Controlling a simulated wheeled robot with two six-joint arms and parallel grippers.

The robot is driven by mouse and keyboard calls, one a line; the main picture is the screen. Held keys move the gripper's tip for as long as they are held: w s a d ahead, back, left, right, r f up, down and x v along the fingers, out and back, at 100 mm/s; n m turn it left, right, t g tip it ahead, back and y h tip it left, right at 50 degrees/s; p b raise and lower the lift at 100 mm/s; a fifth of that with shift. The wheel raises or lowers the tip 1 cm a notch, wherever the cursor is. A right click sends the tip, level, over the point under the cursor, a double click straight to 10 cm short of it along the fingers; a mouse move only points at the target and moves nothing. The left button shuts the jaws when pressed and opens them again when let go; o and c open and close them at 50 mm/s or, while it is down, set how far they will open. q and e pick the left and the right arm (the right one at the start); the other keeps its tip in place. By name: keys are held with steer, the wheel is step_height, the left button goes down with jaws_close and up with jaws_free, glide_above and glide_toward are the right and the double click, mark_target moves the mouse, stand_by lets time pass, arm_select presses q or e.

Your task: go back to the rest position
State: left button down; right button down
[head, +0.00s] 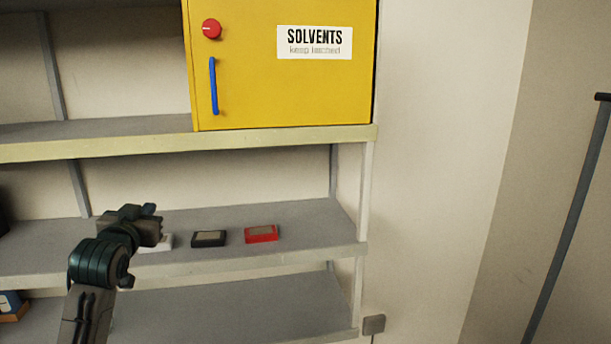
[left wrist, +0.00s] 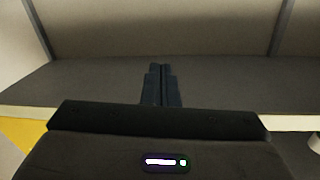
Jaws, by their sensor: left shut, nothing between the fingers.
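My left gripper (head: 152,210) is in front of the middle shelf in the head view, at the left of the small boxes there. In the left wrist view its fingers (left wrist: 160,72) are together, with nothing between them, and point toward a bare grey shelf (left wrist: 90,85). My right gripper is in neither view.
On the middle shelf (head: 310,222) lie a black box (head: 209,239), a red box (head: 262,234) and a white item (head: 160,243) partly hidden by my gripper. A yellow solvents cabinet (head: 250,80) with a blue handle stands above. A dark pole (head: 570,215) leans at right.

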arm_select(q)
steer(key=s+d+f+g, duration=0.1)
steer(key=s+f+g, duration=0.1)
steer(key=s+f, duration=0.5)
steer(key=s+d+f+g, duration=0.2)
steer(key=s+f, duration=0.1)
steer(key=f, duration=0.7)
steer(key=s+d+f+g, duration=0.1)
steer(key=s+f+g, duration=0.1)
steer(key=s+f, duration=0.5)
steer(key=s+d+f+g, duration=0.1)
steer(key=s+f+g, duration=0.3)
steer(key=s, duration=0.5)
steer(key=s+d+f+g, duration=0.1)
steer(key=s+f, duration=0.6)
steer(key=s, duration=0.1)
steer(key=s+d+f+g, duration=0.1)
steer(key=s+f+g, duration=0.3)
steer(key=s, duration=0.5)
step_height(320, 180, down, 34)
steer(key=a+f+b, duration=0.1)
steer(key=a+b, duration=0.1)
steer(key=a, duration=0.1)
steer(key=s+f+g+b, duration=0.1)
steer(key=s+f+b, duration=0.1)
steer(key=s+f, duration=1.7)
steer(key=shift+a+f+g+h, duration=0.3)
steer(key=shift+a+f+h, duration=0.1)
steer(key=shift+f, duration=0.2)
